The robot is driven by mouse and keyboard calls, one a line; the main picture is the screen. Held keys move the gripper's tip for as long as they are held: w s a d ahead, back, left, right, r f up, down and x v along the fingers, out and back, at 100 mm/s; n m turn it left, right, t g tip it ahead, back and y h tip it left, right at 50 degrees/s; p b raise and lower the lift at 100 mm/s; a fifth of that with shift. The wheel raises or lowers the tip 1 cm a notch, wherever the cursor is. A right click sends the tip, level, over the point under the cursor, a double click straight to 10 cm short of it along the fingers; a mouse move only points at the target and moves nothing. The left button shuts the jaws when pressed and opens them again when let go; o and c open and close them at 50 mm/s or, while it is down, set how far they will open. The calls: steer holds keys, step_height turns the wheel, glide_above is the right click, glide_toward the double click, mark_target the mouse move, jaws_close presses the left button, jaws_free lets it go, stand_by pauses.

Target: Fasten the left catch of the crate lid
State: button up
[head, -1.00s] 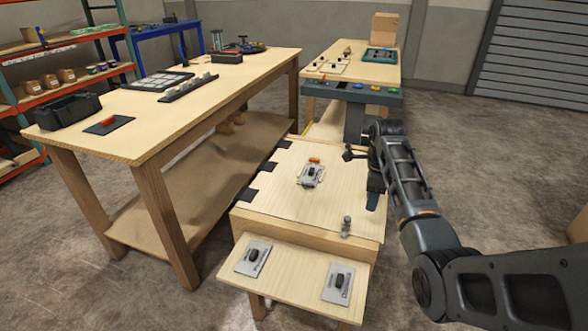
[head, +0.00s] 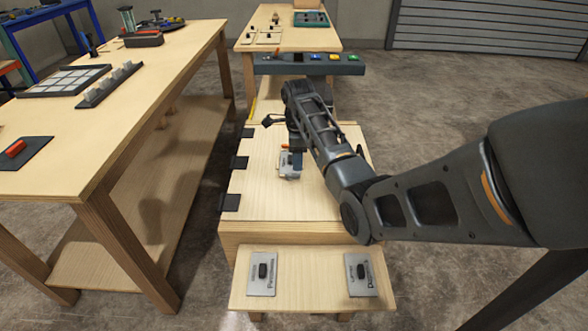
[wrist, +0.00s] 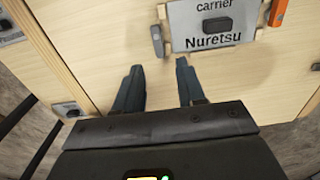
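The crate lid (head: 259,205) is a pale wooden panel; it also fills much of the wrist view (wrist: 90,35). A grey plate marked "carrier Nuretsu" with a black knob (wrist: 217,24) lies on the lid and shows in the head view (head: 288,166). A small grey latch-like piece (wrist: 158,42) stands beside the plate, and an orange piece (wrist: 278,12) is at its other end. My gripper (wrist: 160,68) is open and empty, its fingers pointing at the lid beside the plate. I cannot tell which part is the left catch; my arm hides the lid's right side.
Black hinges (head: 239,162) line the lid's left edge. A front ledge (head: 310,290) carries two grey plates with black knobs (head: 262,271). A long workbench (head: 110,120) stands left. A console with coloured buttons (head: 330,64) is behind the crate. Open floor lies right.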

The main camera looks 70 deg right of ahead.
mark_target(298, 175)
step_height(298, 175, down, 5)
steer(key=shift+r, duration=0.1)
stand_by(0.3)
jaws_close()
